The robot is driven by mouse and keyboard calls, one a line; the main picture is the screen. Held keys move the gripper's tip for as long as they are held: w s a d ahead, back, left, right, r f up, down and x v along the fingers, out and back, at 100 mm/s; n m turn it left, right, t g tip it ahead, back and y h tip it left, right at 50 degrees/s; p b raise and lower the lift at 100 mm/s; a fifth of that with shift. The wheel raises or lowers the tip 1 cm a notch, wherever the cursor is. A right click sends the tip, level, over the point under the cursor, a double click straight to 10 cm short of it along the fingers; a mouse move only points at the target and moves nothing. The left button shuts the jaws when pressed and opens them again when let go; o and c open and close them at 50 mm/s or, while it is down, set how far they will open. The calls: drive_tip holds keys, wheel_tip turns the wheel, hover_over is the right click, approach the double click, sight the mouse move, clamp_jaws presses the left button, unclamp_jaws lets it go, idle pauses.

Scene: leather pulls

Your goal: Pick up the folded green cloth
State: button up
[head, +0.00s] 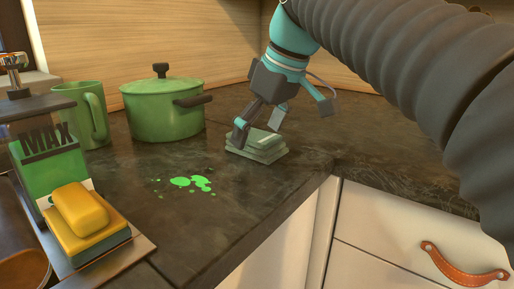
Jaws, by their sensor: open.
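The folded green cloth (257,149) lies on the dark countertop near its corner edge, as a small stack of pale green layers. My gripper (259,131) points down right over the cloth. Its fingers are apart, one at the cloth's left side and one above its back right part. I cannot tell whether the fingers touch the cloth. The near finger hides a bit of the cloth's left side.
A green pot (164,109) with a lid and a green mug (90,113) stand to the left. Bright green spots (191,183) lie on the counter. The counter's front edge and white drawers (390,235) are to the right.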

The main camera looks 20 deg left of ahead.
drive_tip(key=shift+a+f, duration=0.2)
drive_tip(key=shift+f, duration=0.3)
drive_tip(key=shift+f, duration=0.25)
idle(0.4)
drive_tip(key=c, duration=1.1)
